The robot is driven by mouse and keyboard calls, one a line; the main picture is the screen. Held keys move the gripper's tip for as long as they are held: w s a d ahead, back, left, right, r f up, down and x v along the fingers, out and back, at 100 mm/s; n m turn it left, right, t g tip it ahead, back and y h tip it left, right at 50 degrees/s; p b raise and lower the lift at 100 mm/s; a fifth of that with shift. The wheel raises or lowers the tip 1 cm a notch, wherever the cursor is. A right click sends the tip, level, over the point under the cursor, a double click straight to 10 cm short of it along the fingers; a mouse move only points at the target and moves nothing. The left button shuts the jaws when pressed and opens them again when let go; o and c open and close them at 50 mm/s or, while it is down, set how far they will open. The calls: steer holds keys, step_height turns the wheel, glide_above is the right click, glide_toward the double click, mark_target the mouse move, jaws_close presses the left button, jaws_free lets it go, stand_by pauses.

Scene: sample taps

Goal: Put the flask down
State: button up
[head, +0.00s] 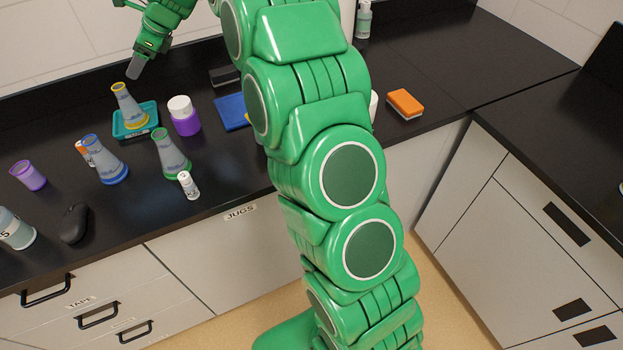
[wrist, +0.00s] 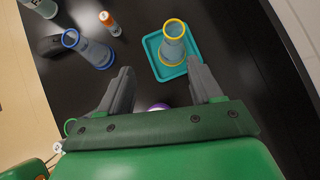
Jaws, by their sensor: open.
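A flask with a yellow rim (head: 127,107) stands upright on a small teal tray (head: 118,132) on the black counter. In the wrist view the flask (wrist: 173,48) stands on the tray (wrist: 152,42), just beyond my fingertips. My gripper (head: 137,67) is open and empty, above and a little right of the flask in the head view. In the wrist view its two fingers (wrist: 160,76) are spread wide, with nothing between them touching. A blue-rimmed flask (head: 105,160) and a green-rimmed flask (head: 170,155) stand upright nearer the counter's front.
A purple jar with a white lid (head: 184,116) stands right of the tray. A small white bottle (head: 188,185), a purple cup (head: 29,176) and a black mouse-like object (head: 74,223) are near the front. An orange sponge (head: 405,103) lies right. My arm hides part of the counter.

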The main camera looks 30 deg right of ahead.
steer(key=s+d+n+g+h, duration=0.1)
steer(key=s+d+n, duration=0.6)
steer(key=s, duration=1.2)
steer(key=s+d+f+n+g+h, duration=0.1)
steer(key=s+d+n+h, duration=0.3)
steer(key=s, duration=1.5)
steer(key=s+d+f+n+g+h, duration=0.1)
steer(key=s+d+n, duration=0.8)
steer(key=s, duration=1)
steer(key=shift+d+f+n+g+h, duration=0.3)
steer(key=shift+n+g+h, duration=0.3)
steer(key=shift+g+h, duration=0.35)
